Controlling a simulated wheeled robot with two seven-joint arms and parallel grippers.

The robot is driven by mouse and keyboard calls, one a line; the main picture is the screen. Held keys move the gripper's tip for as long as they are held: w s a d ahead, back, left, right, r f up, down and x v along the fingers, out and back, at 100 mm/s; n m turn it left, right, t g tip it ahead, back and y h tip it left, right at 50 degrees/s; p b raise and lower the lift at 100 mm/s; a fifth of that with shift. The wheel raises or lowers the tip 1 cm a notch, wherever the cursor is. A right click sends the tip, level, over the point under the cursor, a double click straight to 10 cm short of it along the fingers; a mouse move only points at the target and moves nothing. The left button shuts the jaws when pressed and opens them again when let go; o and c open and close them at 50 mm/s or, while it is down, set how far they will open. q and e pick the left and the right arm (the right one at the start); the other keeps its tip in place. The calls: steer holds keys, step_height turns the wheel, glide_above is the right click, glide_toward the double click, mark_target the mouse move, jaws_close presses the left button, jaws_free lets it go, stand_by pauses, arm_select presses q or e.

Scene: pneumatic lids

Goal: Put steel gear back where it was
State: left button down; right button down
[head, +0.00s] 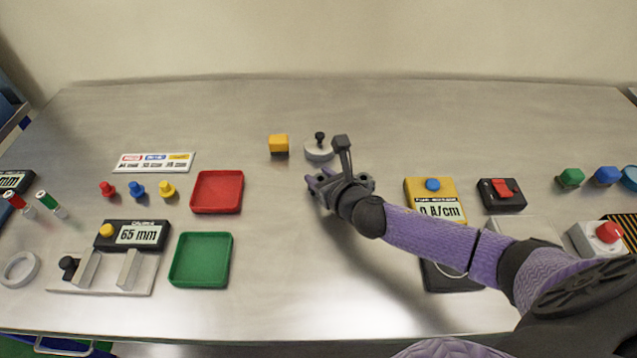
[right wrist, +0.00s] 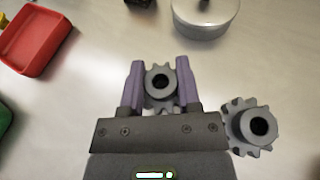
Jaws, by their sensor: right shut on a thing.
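A grey toothed gear with a dark centre hole (right wrist: 159,82) sits between the two purple fingers of my right gripper (right wrist: 160,85) in the right wrist view. The gripper is shut on it. A second, similar grey gear (right wrist: 252,127) shows to the right of the gripper, partly hidden by the gripper body. I cannot tell whether the held gear touches the table. My left gripper is not in view.
A round metal lid with a black knob (head: 319,150) and a yellow block (head: 279,143) stand just beyond the gripper. Red (head: 217,192) and green (head: 201,260) trays lie to the left. A yellow-and-black meter (head: 436,200) is to the right. The table between trays and gripper is clear.

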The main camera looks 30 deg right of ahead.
steer(key=shift+r, duration=0.1)
steer(key=shift+c, duration=1.6)
jaws_free()
steer(key=shift+s+r+p, duration=0.15)
steer(key=shift+s+p, duration=0.15)
steer(key=shift+p, duration=0.05)
arm_select(q)
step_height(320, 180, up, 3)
steer(key=p, duration=0.2)
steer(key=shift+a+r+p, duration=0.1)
steer(key=shift+p, duration=0.25)
arm_select(e)
steer(key=v, duration=1.1)
steer(key=shift+s+d+r, duration=0.1)
